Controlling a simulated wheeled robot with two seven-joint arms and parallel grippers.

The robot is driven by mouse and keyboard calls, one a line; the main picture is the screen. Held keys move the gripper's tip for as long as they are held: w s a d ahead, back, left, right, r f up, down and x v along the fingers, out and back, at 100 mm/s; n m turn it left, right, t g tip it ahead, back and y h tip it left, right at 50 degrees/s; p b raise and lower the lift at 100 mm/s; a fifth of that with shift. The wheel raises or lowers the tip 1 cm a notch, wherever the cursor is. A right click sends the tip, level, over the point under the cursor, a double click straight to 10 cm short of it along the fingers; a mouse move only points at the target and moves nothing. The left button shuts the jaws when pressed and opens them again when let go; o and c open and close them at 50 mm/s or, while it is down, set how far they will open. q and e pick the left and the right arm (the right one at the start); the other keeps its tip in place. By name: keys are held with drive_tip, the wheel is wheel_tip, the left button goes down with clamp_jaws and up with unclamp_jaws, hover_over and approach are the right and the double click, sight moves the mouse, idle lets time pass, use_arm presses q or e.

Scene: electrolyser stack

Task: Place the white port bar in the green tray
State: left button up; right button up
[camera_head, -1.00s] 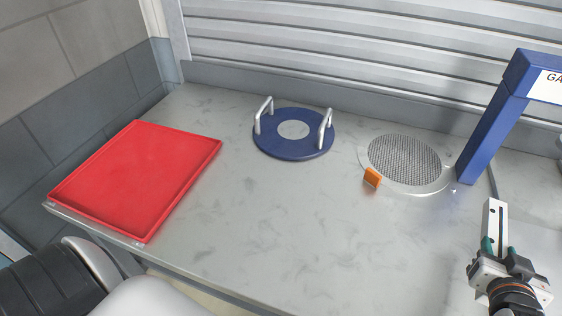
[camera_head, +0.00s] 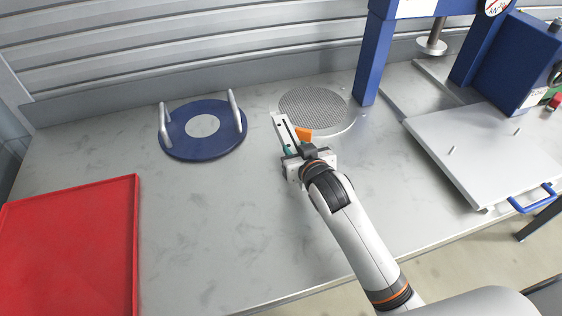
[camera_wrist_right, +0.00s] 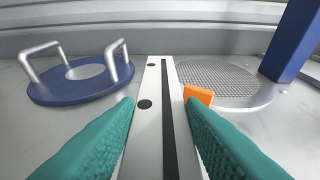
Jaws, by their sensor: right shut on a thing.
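The white port bar (camera_head: 281,125), with a dark slot and dark round holes, is held in my right gripper (camera_head: 295,151). In the right wrist view the bar (camera_wrist_right: 147,130) stands between the teal finger pads of my right gripper (camera_wrist_right: 160,125), which is shut on it. The bar's lower end is hidden in the wrist view. No green tray shows in these views; the tray in sight is red (camera_head: 75,235). My left gripper is out of view.
A blue disc with two upright handles (camera_head: 175,140) lies left of the gripper. The mesh plate (camera_head: 312,106) with an orange tab (camera_head: 304,134) is close by. A blue frame post (camera_head: 372,60) and a grey plate (camera_head: 480,160) stand right. The front middle bench is clear.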

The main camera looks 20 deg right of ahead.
wheel_tip(320, 180, down, 2)
drive_tip(key=shift+d+f, duration=0.1)
drive_tip(key=shift+f, duration=1.9)
drive_tip(key=shift+f, duration=0.15)
drive_tip(key=o, duration=1.1)
